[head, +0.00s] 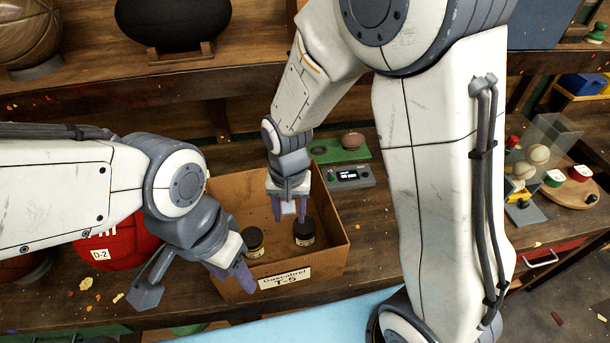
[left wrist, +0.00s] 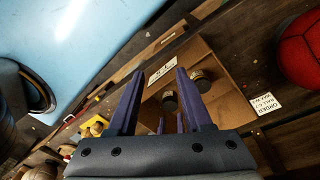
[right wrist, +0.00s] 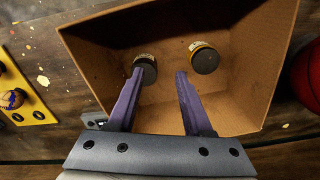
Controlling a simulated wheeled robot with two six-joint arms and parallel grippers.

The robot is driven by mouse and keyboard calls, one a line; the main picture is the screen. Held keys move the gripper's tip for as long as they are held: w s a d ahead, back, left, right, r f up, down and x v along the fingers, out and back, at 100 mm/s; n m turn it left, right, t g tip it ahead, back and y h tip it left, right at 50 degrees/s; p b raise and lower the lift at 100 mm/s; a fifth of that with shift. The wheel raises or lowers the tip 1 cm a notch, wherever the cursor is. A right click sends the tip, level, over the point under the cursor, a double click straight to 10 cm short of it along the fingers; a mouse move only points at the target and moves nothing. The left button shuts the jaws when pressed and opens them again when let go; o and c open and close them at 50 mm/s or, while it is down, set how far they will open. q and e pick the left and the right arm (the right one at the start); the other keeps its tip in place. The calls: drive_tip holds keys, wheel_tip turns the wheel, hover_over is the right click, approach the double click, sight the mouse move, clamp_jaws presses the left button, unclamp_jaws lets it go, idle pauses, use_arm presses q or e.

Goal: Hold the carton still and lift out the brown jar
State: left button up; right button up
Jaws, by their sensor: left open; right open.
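The open cardboard carton (head: 334,255) stands on the wooden bench, its label facing me. Inside are two small dark-lidded jars, a left jar (head: 253,242) and a right jar (head: 304,232); I cannot tell which is the brown one. The left jar shows a yellow band in the right wrist view (right wrist: 204,58). My right gripper (head: 289,215) is open, pointing down into the carton behind the jars; one finger appears close to the right jar (right wrist: 146,70). My left gripper (head: 242,272) is open at the carton's front left; I cannot tell whether its fingers straddle the wall.
A red ball (head: 125,245) sits left of the carton. A small device with a display (head: 348,176) and a green mat (head: 335,149) lie behind it. A clear stand with balls (head: 537,154) and a round board (head: 570,190) are at the right. A light blue surface (head: 300,322) lies in front.

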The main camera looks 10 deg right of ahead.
use_arm(q)
wheel_tip(320, 180, up, 4)
drive_tip(key=shift+f+p, duration=0.1)
drive_tip(key=shift+p, duration=1.1)
drive_tip(key=shift+c, duration=0.7)
use_arm(e)
drive_tip(key=w+d+f+m, duration=0.4)
drive_tip(key=w+m, duration=0.1)
drive_tip(key=shift+d+f, duration=0.15)
drive_tip(key=shift+d, duration=0.1)
use_arm(q)
drive_tip(key=w+a+f+n, duration=0.2)
drive_tip(key=w+f, duration=0.3)
drive_tip(key=w, duration=0.2)
drive_tip(key=w+a+f+n, duration=0.2)
drive_tip(key=w+f+n, duration=0.1)
drive_tip(key=w+f, duration=0.2)
drive_tip(key=w+a+f+n+y, duration=0.1)
drive_tip(key=w+a+f+n, duration=0.1)
drive_tip(key=w+f, duration=0.3)
drive_tip(key=shift+w+a+f+n, duration=0.15)
drive_tip(key=shift+w+a, duration=0.1)
drive_tip(key=shift+w, duration=0.75)
drive_tip(key=shift+w+a+n, duration=0.15)
drive_tip(key=shift+w+a, duration=0.1)
drive_tip(key=shift+w, duration=0.7)
drive_tip(key=shift+a+f, duration=0.1)
drive_tip(key=shift+f, duration=0.2)
wheel_tip(320, 180, down, 10)
clamp_jaws()
